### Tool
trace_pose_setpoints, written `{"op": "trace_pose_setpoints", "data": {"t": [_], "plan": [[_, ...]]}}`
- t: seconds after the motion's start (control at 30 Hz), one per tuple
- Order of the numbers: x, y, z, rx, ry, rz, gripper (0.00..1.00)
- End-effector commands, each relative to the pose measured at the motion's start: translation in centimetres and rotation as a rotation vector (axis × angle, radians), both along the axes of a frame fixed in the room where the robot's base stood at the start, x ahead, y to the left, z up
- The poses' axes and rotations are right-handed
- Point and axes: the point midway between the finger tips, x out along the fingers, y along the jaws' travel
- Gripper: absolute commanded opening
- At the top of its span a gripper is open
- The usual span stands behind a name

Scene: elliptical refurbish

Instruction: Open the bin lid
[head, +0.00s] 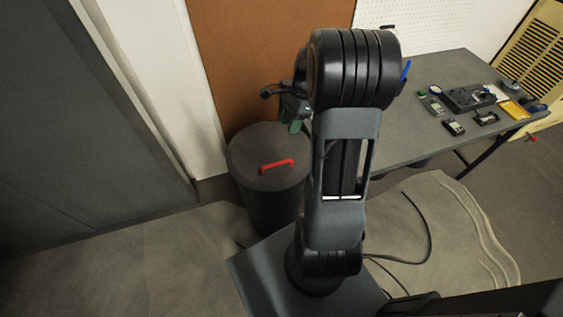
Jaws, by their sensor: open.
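The bin (272,205) is a dark grey round drum standing on the floor left of my arm. Its flat round lid (250,152) lies shut on top. A red bar handle (277,166) is fixed across the lid. My gripper (286,104) shows above the far side of the lid, partly hidden behind my arm. It is open and apart from the red handle, with nothing seen between its fingers. My arm hides the right edge of the bin.
A grey table (405,140) stands at the right with small electronic devices, a dark box (467,98) and a yellow item (514,110). A brown panel (245,60) and white wall are behind the bin. A grey door or cabinet (70,130) is at left. Floor at lower left is clear.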

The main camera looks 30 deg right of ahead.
Motion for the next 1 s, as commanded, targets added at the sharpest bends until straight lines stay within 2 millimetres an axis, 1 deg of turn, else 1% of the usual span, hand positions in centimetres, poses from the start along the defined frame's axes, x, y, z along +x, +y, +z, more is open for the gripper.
{"op": "trace_pose_setpoints", "data": {"t": [0.03,0.1,0.2,0.27,0.37,0.7,0.8,1.0], "plan": [[0.2,-0.7,-1.2,0.019,0.029,-0.054,0.4],[0.3,-1.3,-2.1,0.034,0.057,-0.107,0.4],[0.4,-1.5,-3.2,0.048,0.08,-0.151,0.4],[0.3,-1.4,-3.9,0.052,0.086,-0.162,0.4],[0.1,-0.7,-5.3,0.052,0.088,-0.164,0.4],[-0.6,2.0,-11.2,0.052,0.088,-0.16,0.4],[-0.7,2.6,-12.6,0.051,0.087,-0.161,0.4],[-0.9,3.5,-14.4,0.051,0.086,-0.16,0.4]]}}
